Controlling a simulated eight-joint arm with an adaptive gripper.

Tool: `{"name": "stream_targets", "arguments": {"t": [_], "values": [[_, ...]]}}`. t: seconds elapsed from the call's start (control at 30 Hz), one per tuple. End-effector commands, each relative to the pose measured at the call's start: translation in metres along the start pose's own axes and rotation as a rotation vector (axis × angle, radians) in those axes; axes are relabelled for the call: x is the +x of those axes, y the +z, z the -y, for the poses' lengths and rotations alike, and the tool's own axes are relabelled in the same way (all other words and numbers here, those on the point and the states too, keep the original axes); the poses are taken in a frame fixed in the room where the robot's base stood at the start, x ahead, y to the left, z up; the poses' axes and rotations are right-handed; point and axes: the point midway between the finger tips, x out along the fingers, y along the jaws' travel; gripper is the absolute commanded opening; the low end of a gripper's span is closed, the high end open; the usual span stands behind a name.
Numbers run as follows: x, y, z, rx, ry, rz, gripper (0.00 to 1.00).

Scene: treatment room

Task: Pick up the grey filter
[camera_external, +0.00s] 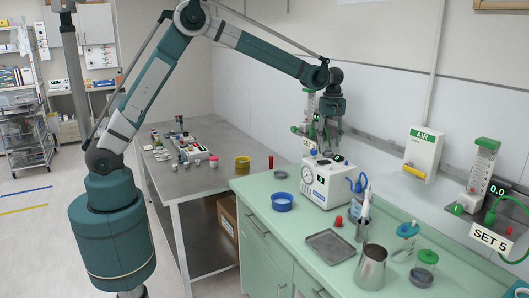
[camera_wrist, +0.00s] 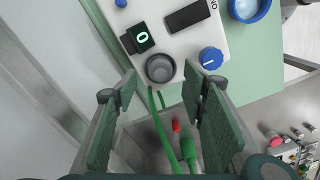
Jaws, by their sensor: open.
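The grey filter (camera_wrist: 160,68) is a round, dark grey, cup-like piece on top of the white machine (camera_external: 320,188), near its edge in the wrist view. In the external view, it is too small to make out clearly below my fingers. My gripper (camera_external: 328,143) points down just above the machine's top.
A blue knob (camera_wrist: 211,58) and a small display (camera_wrist: 138,38) flank the filter. Green hoses (camera_wrist: 165,135) hang close behind it. A blue bowl (camera_external: 282,201), metal tray (camera_external: 331,246) and steel jug (camera_external: 371,268) stand on the green counter (camera_external: 300,232). The wall is close behind.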

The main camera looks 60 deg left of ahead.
Motion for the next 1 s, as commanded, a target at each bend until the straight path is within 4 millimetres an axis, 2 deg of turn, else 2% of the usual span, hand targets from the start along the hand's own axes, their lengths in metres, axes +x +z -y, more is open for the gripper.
{"name": "stream_targets", "arguments": {"t": [0.2,0.33,0.93,1.0], "values": [[0.025,-0.001,0.001,0.0,0.0,0.0,0.42],[0.034,-0.001,0.001,0.0,0.0,0.0,0.42],[0.036,-0.001,0.001,0.0,0.0,0.0,0.42],[0.036,-0.001,0.001,0.0,0.0,0.0,0.33]]}}
